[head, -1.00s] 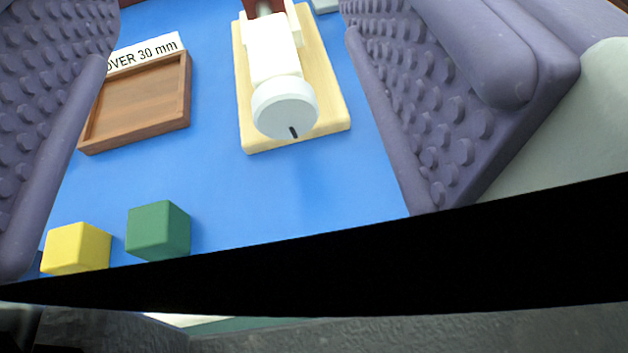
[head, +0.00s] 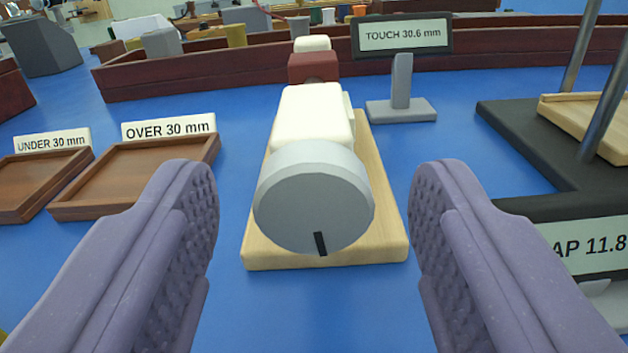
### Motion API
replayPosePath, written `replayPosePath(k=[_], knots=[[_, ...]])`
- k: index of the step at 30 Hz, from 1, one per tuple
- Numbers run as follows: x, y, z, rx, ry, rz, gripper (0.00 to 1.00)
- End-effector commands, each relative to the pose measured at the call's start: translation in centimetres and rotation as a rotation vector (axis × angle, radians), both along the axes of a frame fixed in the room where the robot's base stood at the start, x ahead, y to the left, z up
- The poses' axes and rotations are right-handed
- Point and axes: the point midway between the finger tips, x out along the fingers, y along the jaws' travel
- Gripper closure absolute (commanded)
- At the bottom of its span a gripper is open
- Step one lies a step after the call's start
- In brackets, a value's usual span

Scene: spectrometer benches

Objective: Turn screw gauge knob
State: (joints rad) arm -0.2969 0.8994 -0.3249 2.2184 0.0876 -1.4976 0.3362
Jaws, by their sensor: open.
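The screw gauge knob (head: 312,198) is a round grey-white dial facing me, with a black mark at its lower edge pointing almost straight down. It sits at the front of the screw gauge's cream body (head: 312,115), on a pale wooden base (head: 375,235). A dark red block (head: 312,67) is behind the body. My gripper (head: 313,195) is open, with one purple studded finger on each side of the knob. Both fingers appear apart from the knob, and nothing is between them but the view of the gauge.
A small display (head: 403,36) behind reads TOUCH 30.6 mm. Wooden trays labelled UNDER 30 mm (head: 30,185) and OVER 30 mm (head: 140,180) lie at left. A black stand (head: 540,150) with metal posts is at right. Blue bench (head: 310,310) shows clear in front of the gauge.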

Motion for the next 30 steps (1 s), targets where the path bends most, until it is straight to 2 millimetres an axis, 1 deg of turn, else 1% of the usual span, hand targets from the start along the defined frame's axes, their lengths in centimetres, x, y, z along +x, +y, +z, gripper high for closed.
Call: replayPosePath(k=[4, 5, 6, 8, 9, 12, 17, 22, 26, 30], knots=[[0.00, 0.00, 0.05, 0.000, 0.000, 0.000, 0.39], [-0.01, 0.00, 0.05, 0.000, 0.000, 0.000, 0.44], [-0.01, 0.00, 0.05, 0.000, 0.000, 0.000, 0.53], [-0.01, 0.00, 0.04, 0.000, 0.000, 0.000, 0.67], [-0.01, 0.00, 0.04, 0.000, 0.000, 0.000, 0.76], [-0.02, 0.00, 0.04, 0.000, 0.000, 0.000, 0.95], [-0.02, 0.01, 0.03, -0.007, 0.000, 0.000, 0.95], [-0.03, 0.01, 0.03, -0.049, 0.000, 0.000, 0.95], [-0.03, 0.02, 0.02, -0.118, 0.000, 0.000, 0.95], [-0.04, 0.10, -0.01, -0.224, 0.000, 0.001, 0.95]])
